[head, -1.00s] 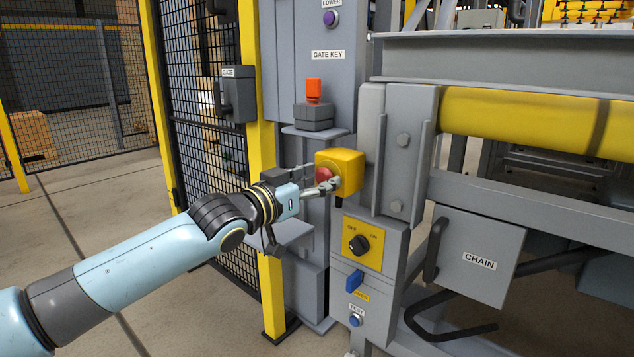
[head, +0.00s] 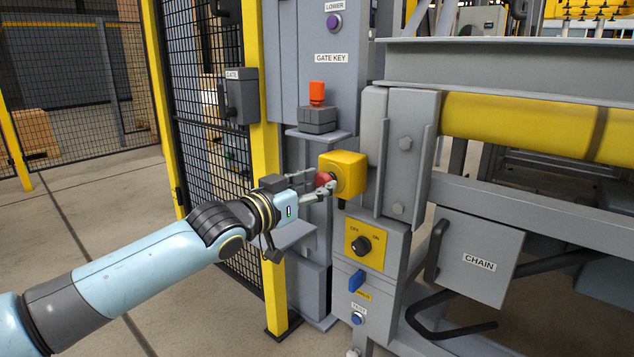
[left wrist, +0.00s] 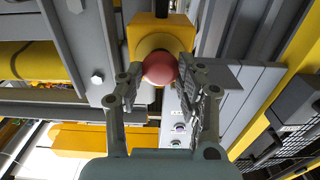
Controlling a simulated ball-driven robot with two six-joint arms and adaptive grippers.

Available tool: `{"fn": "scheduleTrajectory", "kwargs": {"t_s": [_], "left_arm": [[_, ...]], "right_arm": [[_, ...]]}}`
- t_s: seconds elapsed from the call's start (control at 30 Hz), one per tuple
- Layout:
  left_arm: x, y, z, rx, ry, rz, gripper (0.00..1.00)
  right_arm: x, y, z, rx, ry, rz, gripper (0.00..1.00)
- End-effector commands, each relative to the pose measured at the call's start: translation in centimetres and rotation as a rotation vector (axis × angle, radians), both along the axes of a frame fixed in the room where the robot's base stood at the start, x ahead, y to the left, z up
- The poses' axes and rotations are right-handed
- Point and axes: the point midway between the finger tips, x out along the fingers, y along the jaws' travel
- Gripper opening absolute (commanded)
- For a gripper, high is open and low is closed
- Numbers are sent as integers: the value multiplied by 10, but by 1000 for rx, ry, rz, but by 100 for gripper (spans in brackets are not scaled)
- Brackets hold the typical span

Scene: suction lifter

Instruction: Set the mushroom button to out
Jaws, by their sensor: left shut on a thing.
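The red mushroom button (head: 323,179) sticks out of the left face of a yellow box (head: 347,163) on the grey post. My left gripper (head: 322,187) reaches it from the left and is shut on the button, one finger on each side of it. In the left wrist view the red button (left wrist: 159,69) shows between the fingertips of the left gripper (left wrist: 158,78), with the yellow box (left wrist: 150,32) behind it. The fingers partly cover the button in the head view. My right gripper is not in view.
Below the box is a yellow-plated rotary switch (head: 362,245), then a blue switch (head: 356,281) and a TEST button (head: 357,318). A grey block with an orange key top (head: 317,93) stands above left. The CHAIN box (head: 478,262) is at right. A mesh fence (head: 75,95) stands at left.

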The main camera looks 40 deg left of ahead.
Motion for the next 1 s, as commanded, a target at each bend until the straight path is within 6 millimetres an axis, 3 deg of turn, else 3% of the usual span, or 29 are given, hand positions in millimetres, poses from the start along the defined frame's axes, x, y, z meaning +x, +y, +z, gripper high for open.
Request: {"fn": "scheduleTrajectory", "kwargs": {"t_s": [0.1, 0.13, 0.3, 0.67, 1.0], "left_arm": [[0, 0, -2, 0, 4, 1, 0], [0, 0, -2, 0, 4, 1, 38], [0, 0, -2, 0, 3, 1, 60], [0, 0, 4, 2, 1, -1, 62], [0, 0, 68, 4, -2, -1, 62]], "right_arm": [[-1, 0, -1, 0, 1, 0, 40], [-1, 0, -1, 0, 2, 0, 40], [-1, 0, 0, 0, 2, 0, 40], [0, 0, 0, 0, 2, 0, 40], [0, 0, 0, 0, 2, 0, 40]]}}
